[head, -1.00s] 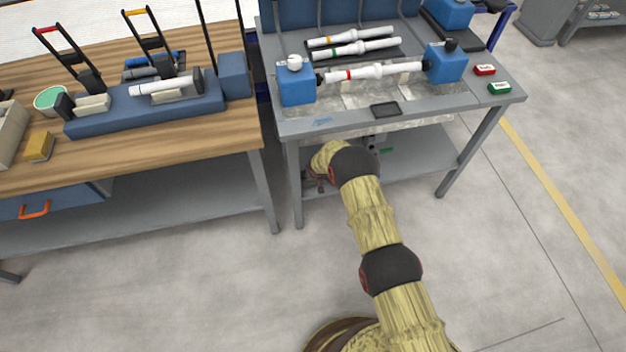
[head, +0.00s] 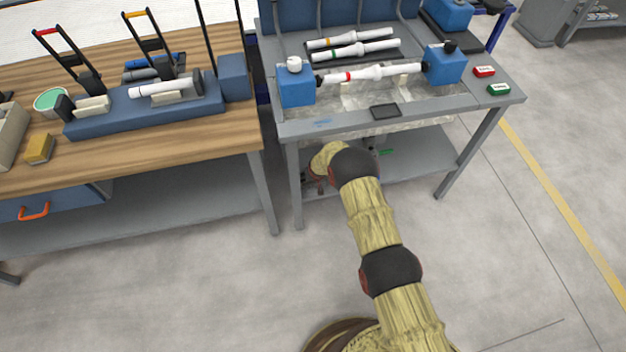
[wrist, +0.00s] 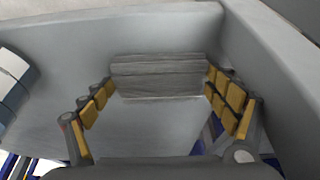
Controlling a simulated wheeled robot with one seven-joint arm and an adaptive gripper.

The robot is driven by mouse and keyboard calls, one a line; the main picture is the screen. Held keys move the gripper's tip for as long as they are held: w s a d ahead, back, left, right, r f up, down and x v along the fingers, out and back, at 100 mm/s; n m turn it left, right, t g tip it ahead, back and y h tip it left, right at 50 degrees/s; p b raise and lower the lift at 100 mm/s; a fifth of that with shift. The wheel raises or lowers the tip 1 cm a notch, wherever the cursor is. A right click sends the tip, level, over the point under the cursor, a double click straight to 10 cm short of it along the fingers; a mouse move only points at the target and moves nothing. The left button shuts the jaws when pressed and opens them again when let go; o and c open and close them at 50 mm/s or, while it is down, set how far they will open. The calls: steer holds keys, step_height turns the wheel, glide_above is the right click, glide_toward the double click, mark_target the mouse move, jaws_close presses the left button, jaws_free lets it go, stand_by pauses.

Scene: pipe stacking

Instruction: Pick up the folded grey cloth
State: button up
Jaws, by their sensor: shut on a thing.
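The folded grey cloth (wrist: 158,75) shows in the wrist view as a layered grey block at upper middle. My gripper (wrist: 158,88) has its yellow-padded fingers on the left and right ends of the cloth and is shut on it. In the head view my arm reaches down in front of the right-hand grey workbench (head: 290,130), toward its lower shelf (head: 420,165). The cloth cannot be made out in the head view, and my arm hides most of the gripper there.
Grey surfaces border the cloth behind and to the right in the wrist view. A wooden workbench (head: 150,150) stands left. The floor in front is clear.

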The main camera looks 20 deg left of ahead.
step_height(320, 180, up, 4)
steer(key=shift+s+d+f+p, duration=0.1)
steer(key=shift+p, duration=0.8)
steer(key=s+d+r+b, duration=0.1)
steer(key=s+d+r, duration=0.7)
steer(key=s, duration=0.3)
steer(key=shift+r, duration=0.6)
steer(key=o, duration=0.6)
steer(key=shift+c, duration=0.2)
steer(key=c, duration=0.4)
